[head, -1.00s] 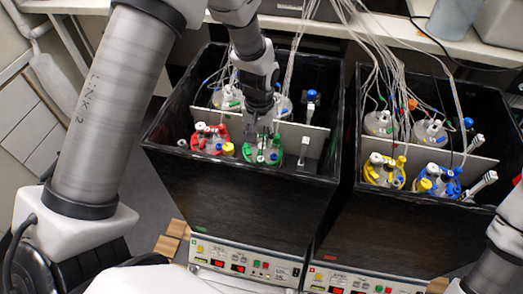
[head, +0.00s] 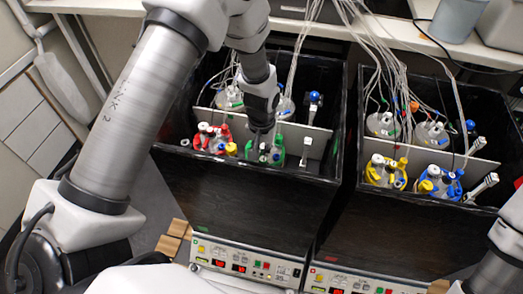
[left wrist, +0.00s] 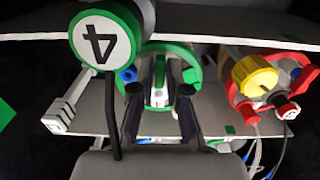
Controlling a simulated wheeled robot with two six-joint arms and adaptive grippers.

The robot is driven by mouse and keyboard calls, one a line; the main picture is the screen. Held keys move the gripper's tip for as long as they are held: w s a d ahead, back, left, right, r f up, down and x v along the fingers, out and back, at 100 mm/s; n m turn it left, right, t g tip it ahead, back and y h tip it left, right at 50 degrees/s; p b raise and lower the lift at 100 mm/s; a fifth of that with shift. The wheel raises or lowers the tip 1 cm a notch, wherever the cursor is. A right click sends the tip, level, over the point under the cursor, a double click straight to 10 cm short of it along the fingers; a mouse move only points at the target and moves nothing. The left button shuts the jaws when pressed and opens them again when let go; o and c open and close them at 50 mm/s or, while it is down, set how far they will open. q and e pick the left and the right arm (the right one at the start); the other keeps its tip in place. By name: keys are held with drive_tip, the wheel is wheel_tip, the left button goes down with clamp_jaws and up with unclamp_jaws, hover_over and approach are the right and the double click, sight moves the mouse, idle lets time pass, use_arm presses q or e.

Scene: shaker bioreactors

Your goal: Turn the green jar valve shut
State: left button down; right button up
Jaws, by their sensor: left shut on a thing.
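The green jar (head: 277,151) stands in the front of the left black box, partly hidden by my left gripper (head: 261,140), which reaches down onto its top. In the left wrist view, the jar's green ring (left wrist: 193,74) shows behind the two dark fingers of the gripper (left wrist: 160,98). The fingers lie on either side of the small white and green valve (left wrist: 158,94) and are shut on it. The exact contact is hard to see, and so is how far the valve is turned. My right arm shows at the right edge, but its gripper is out of view.
A red-collared jar (head: 212,139) with a yellow cap stands close left of the green jar. In the left wrist view, a round green-rimmed tag marked 4 (left wrist: 98,38) is near the fingers. Tubes (head: 299,50) hang behind. Another black box (head: 420,228) stands right.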

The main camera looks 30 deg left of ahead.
use_arm(q)
drive_tip(key=shift+m, duration=0.3)
drive_tip(key=m+p, duration=0.2)
drive_tip(key=m, duration=0.1)
drive_tip(key=shift+r, duration=0.1)
drive_tip(key=m+p, duration=0.2)
drive_tip(key=m, duration=0.3)
drive_tip(key=m+p, duration=0.1)
drive_tip(key=m, duration=0.3)
drive_tip(key=shift+m, duration=0.3)
drive_tip(key=m, duration=0.4)
drive_tip(key=shift+m+p, duration=0.3)
drive_tip(key=shift+p, duration=0.1)
drive_tip(key=c, duration=1.1)
unclamp_jaws()
drive_tip(key=shift+c, duration=0.2)
